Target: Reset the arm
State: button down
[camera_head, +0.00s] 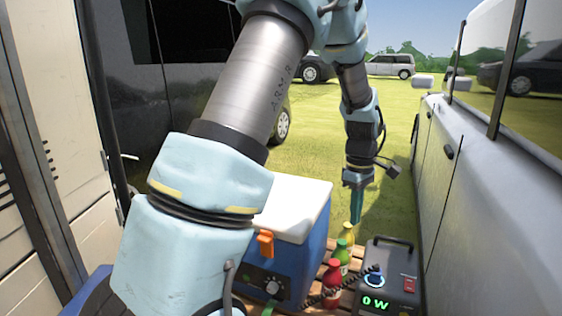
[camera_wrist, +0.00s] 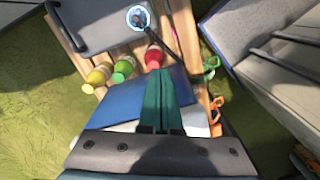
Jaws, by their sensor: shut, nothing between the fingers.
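My arm crosses the middle of the head view, and my gripper (camera_head: 356,207) hangs at its end, pointing down above the bottles. In the wrist view the two teal fingers of my gripper (camera_wrist: 160,85) lie together, shut, with nothing between them. A red bottle (camera_head: 331,280), a green bottle (camera_head: 341,256) and a yellow bottle (camera_head: 348,236) stand in a row below the gripper. In the wrist view the red bottle (camera_wrist: 154,57) shows just beyond the fingertips, and the gripper appears apart from it.
A blue cooler (camera_head: 306,249) with a white lid stands on a wooden pallet (camera_head: 321,271), left of the bottles. A dark power unit (camera_head: 388,275) reading "0 W" stands at right, with a coiled cable. Vehicles close in on both sides; open grass lies beyond.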

jog(key=s+a+r+m+t, duration=0.1)
jog(key=s+a+m, duration=0.35)
jog(key=a, duration=0.85)
jog(key=s+a+r+m+t, duration=0.15)
jog(key=s+a+m, duration=0.3)
jog(key=a, duration=0.85)
notch_tip(320, 180, up, 14)
jog(key=s+p, duration=0.1)
jog(key=p, duration=1.2)
jog(key=shift+p, duration=0.4)
jog(key=shift+f+g, duration=0.1)
jog(key=shift+g, duration=0.15)
